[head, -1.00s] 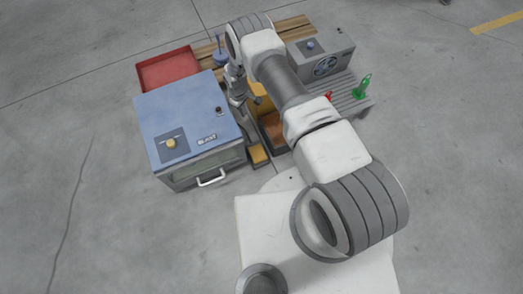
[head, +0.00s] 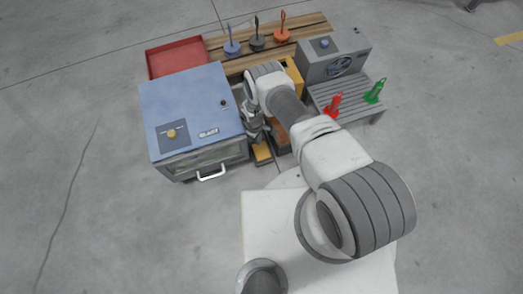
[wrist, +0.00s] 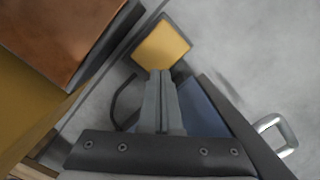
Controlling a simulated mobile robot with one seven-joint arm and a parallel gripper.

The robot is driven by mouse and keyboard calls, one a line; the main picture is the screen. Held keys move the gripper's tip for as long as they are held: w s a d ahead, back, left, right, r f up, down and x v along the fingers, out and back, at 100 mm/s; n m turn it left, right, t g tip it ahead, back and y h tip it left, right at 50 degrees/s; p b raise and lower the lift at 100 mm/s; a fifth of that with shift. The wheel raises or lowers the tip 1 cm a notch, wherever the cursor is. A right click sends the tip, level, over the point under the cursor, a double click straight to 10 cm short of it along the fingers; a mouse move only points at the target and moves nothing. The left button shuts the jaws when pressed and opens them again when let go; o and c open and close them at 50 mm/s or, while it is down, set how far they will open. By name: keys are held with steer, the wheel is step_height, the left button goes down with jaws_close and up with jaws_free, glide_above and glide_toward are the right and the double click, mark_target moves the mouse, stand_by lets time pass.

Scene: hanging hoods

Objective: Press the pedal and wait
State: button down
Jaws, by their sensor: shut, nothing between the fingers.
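The pedal (head: 262,152) is a yellow pad in a dark frame, low beside the right front corner of the blue blast cabinet (head: 190,100). It also shows in the wrist view (wrist: 163,46), in front of the fingers. My gripper (head: 261,140) points down close to the pedal. In the wrist view its fingers (wrist: 160,72) are together and empty, with their tips at the near edge of the yellow pad. I cannot tell whether they touch it. The cabinet's front door with its white handle (head: 211,175) is shut.
A red tray (head: 174,58) lies behind the cabinet. Blue, black and orange hooked pieces stand on a wooden rack (head: 300,27). A grey fan box (head: 333,58) and a slatted bench (head: 350,98) with red and green pieces are right. Open floor lies left.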

mark_target(260, 150)
steer(key=shift+f, duration=0.1)
steer(key=shift+s+d+f+b, duration=0.15)
steer(key=shift+f+b, duration=0.95)
steer(key=shift+f, duration=0.6)
steer(key=shift+s+d+f+b, duration=0.15)
steer(key=shift+f+b, duration=0.95)
steer(key=shift+f, duration=0.55)
steer(key=shift+w, duration=0.1)
